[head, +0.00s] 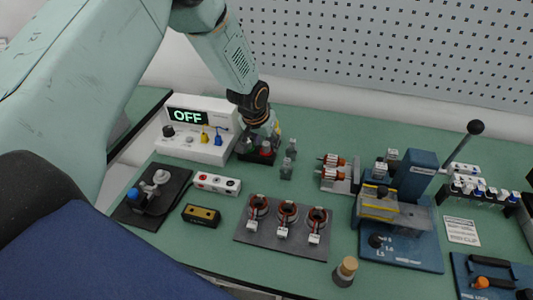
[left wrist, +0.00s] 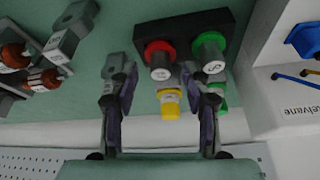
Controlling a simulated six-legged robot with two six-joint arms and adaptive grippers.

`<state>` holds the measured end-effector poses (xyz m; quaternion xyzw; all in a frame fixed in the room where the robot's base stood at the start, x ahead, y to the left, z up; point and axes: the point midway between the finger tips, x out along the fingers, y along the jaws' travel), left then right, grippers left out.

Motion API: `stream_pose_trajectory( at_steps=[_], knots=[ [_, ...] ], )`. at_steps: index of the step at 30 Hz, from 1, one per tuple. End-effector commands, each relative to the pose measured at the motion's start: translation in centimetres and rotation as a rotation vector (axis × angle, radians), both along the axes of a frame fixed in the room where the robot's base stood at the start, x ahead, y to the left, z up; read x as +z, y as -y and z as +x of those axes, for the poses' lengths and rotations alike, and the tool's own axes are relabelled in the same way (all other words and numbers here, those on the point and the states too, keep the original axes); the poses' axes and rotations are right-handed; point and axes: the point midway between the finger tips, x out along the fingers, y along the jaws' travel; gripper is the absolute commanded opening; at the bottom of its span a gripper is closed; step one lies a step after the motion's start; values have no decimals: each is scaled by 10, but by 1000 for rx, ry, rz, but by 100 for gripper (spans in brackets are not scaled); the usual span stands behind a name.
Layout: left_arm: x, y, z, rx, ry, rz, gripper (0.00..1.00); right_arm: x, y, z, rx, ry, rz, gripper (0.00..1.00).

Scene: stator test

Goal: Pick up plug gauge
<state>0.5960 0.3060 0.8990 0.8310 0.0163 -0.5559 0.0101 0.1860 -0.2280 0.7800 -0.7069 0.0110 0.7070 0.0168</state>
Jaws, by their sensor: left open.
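Colour-capped plugs, which look like the plug gauges, stand at a black block (left wrist: 183,22) in the left wrist view. A red-capped plug (left wrist: 160,57) and a green-capped plug (left wrist: 209,50) are at the block; a yellow-capped one (left wrist: 169,102) and another green one (left wrist: 219,97) are beyond. My left gripper (left wrist: 155,82) is open and empty above them, with the red and yellow caps between its fingers in the picture. In the head view my left gripper (head: 265,138) hangs over the black block (head: 256,156) and partly hides it. My right gripper is not in view.
A white tester (head: 195,130) reading OFF stands close left of the block. Small grey pieces (head: 287,166) stand close right. A mat with stators (head: 283,237), a black-yellow box (head: 201,215) and a blue press (head: 400,215) lie nearer or farther right. Green table is clear between.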

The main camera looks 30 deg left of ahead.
Motion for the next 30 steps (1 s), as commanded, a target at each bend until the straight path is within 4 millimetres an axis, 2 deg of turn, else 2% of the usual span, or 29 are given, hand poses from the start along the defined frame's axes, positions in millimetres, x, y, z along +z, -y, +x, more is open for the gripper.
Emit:
stream_pose_trajectory(
  at_steps=[9, 25, 30],
  knots=[
    [-3, 0, 2, -1, 1, 0, 47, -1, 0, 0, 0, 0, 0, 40],
    [-3, 0, 2, 0, 0, 0, 2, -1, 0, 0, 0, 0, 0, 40],
    [-3, 0, 2, 0, 0, 0, 0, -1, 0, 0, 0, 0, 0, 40]
  ],
)
